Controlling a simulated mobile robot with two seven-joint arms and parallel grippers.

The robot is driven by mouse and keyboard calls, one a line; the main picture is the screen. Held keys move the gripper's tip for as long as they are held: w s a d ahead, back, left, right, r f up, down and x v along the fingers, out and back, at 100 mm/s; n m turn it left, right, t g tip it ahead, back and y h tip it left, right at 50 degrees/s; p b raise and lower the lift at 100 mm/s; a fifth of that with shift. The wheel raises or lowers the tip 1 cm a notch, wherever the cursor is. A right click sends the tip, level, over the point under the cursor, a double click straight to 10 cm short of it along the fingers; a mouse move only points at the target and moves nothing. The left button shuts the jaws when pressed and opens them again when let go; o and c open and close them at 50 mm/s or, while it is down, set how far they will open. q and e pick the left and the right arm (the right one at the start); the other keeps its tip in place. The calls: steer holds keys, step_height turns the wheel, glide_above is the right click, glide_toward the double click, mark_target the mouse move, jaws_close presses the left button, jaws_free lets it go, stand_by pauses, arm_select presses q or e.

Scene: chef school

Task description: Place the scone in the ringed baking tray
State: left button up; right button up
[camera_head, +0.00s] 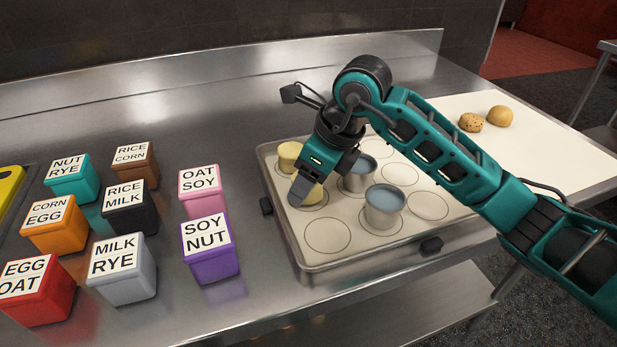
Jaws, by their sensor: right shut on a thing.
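The ringed baking tray (326,262) lies on the steel counter, its pale surface printed with circles. My right gripper (307,191) reaches down over its left part, fingers shut on a pale yellow scone (316,197). The gripper hides much of this scone, and I cannot tell whether it touches the tray. A second pale yellow scone (289,153) stands at the tray's back left. Two metal cups with blue-grey contents, a near cup (384,212) and a far cup (357,182), stand in the tray's middle. My left gripper is not in view.
Several lidded, labelled boxes, such as the purple SOY NUT box (212,262), stand left of the tray. A speckled bun (471,123) and a plain bun (499,117) lie on a white board (560,150) at right. Front and right rings, such as one ring (326,236), are bare.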

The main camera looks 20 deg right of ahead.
steer(key=shift+f, duration=0.2)
steer(key=o, duration=1.1)
steer(key=shift+r, duration=0.1)
steer(key=shift+d+r, duration=0.1)
steer(key=shift+r, duration=0.4)
steer(key=p+v, duration=0.1)
steer(key=v, duration=1)
steer(key=shift+s+r, duration=0.1)
steer(key=shift+r, duration=0.05)
